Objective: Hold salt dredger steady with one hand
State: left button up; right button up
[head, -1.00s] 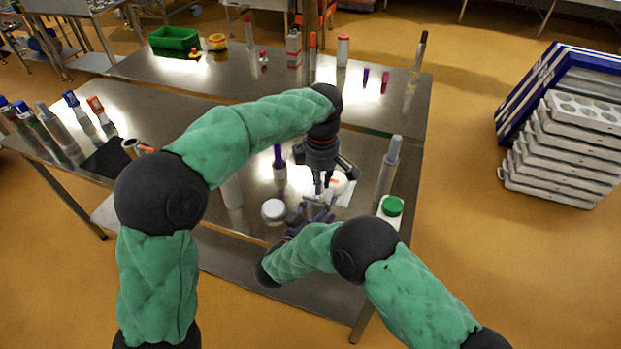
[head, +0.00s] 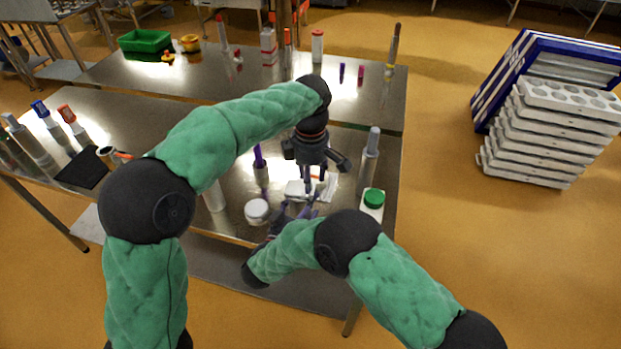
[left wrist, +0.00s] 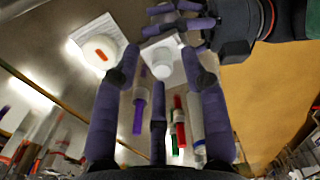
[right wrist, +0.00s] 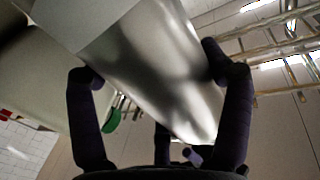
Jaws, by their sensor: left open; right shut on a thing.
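My right gripper (head: 298,212) is low over the front of the near table, with its fingers closed around a shiny metal cylinder (right wrist: 160,75) in the right wrist view. I take this cylinder to be the salt dredger; in the head view the grippers largely hide it. My left gripper (head: 315,184) is just above and right of the right one, open and pointing down. In the left wrist view, its spread fingers (left wrist: 160,66) frame a white round-capped thing (left wrist: 162,60). Right gripper fingers (left wrist: 180,18) show just beyond it. I cannot tell whether the left fingers touch anything.
A white tub (head: 257,211) stands left of the grippers. A green-capped container (head: 374,199) and a tall grey cylinder (head: 369,160) stand right. A purple-topped tube (head: 260,165) stands behind. A stack of white moulds (head: 545,140) is beyond the table's right side.

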pick_arm(q)
notch_tip(320, 180, up, 11)
jog(key=shift+f, duration=0.15)
dwell(1.0)
pick_arm(e)
jog(key=o, duration=1.4)
jog(key=shift+c, duration=0.2)
jog(key=v, duration=1.2)
jog(key=shift+f, duration=0.1)
